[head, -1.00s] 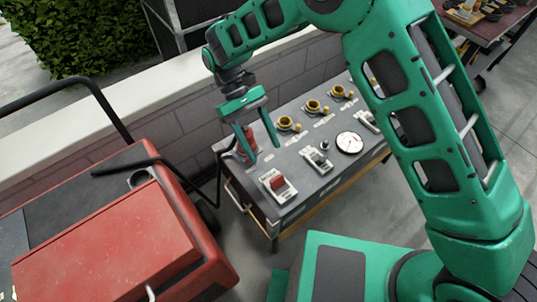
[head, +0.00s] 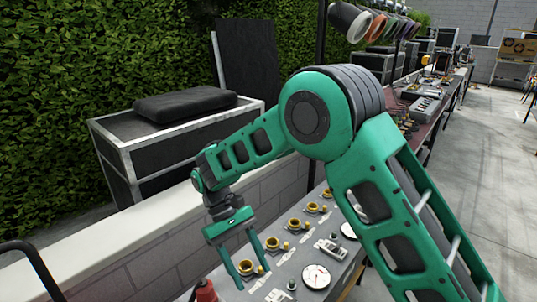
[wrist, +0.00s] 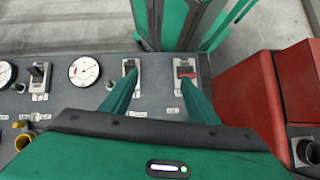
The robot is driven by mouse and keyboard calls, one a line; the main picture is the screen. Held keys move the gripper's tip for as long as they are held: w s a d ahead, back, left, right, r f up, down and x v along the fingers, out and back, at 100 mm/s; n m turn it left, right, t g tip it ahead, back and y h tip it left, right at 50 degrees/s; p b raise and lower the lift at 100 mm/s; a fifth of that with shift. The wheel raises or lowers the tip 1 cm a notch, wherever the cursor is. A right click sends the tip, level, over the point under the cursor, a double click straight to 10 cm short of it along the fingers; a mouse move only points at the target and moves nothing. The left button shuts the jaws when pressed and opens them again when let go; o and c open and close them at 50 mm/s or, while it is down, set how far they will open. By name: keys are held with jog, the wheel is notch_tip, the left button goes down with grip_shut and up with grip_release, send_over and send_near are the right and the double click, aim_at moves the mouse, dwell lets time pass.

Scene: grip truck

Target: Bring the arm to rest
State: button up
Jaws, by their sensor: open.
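My gripper (head: 248,277) is open and empty, with its two green fingers pointing down over the near-left part of a grey control panel (head: 290,267). In the wrist view my gripper (wrist: 160,92) spans above the panel, near a switch with a red rocker (wrist: 185,72) and a plain lever switch (wrist: 130,72). The fingertips appear apart from the panel; the exact height is hard to tell. My green arm is bent, with its elbow raised above the panel.
A low wall (head: 140,245) runs behind the panel, with a black case (head: 160,150) and a hedge (head: 90,80) beyond. A red cart (wrist: 252,100) stands beside the panel. Open floor (head: 485,180) lies to the right.

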jog(key=w+d+r+m+t+y, duration=0.15)
jog(key=d+r, duration=0.25)
jog(key=d, duration=0.5)
jog(key=d+r+m+y, duration=0.1)
jog(key=d+r+m, duration=0.25)
jog(key=d, duration=0.55)
jog(key=d+r+m+y, duration=0.1)
jog(key=d+r, duration=0.4)
jog(key=d, duration=0.4)
jog(key=s+d+r+m+t+y, duration=0.1)
jog(key=s+d+m, duration=0.1)
jog(key=s+d, duration=0.3)
jog(key=s+d+r+m+t, duration=0.1)
jog(key=s+d+m, duration=0.1)
jog(key=d, duration=0.5)
jog(key=s+d+f+m+t, duration=0.1)
jog(key=s+d+m, duration=0.3)
jog(key=s, duration=0.9)
jog(key=d+t+y, duration=0.1)
jog(key=d, duration=0.2)
jog(key=shift+s+d+f, duration=0.15)
jog(key=shift+s+f, duration=0.05)
jog(key=shift+w+f, duration=0.25)
jog(key=shift+w, duration=0.4)
